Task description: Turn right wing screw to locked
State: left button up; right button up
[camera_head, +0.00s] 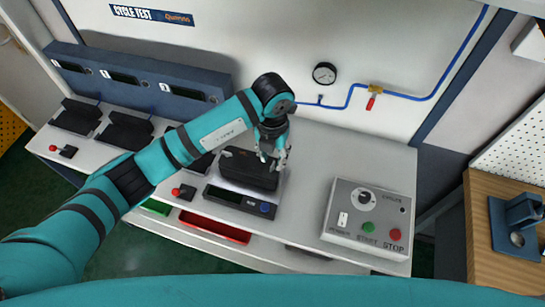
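A black boxy device (240,168), which appears to be the valve positioner, sits on a pale stand on the bench. My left gripper (272,162) points down over its right part, with its grey fingers spread apart. I cannot tell whether the fingers touch the device. The right wing screw cannot be made out; it is too small or hidden by the gripper. My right gripper is not in view.
A control box (345,225) with knob, green and red buttons stands at the right. A scale-like unit (238,202) lies in front of the device. A gauge (324,73) and blue pipe (430,98) are behind. Bench surface between device and control box is clear.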

aim_at(273, 165)
pick_arm(q)
jog(key=shift+f, duration=1.55)
grip_shut()
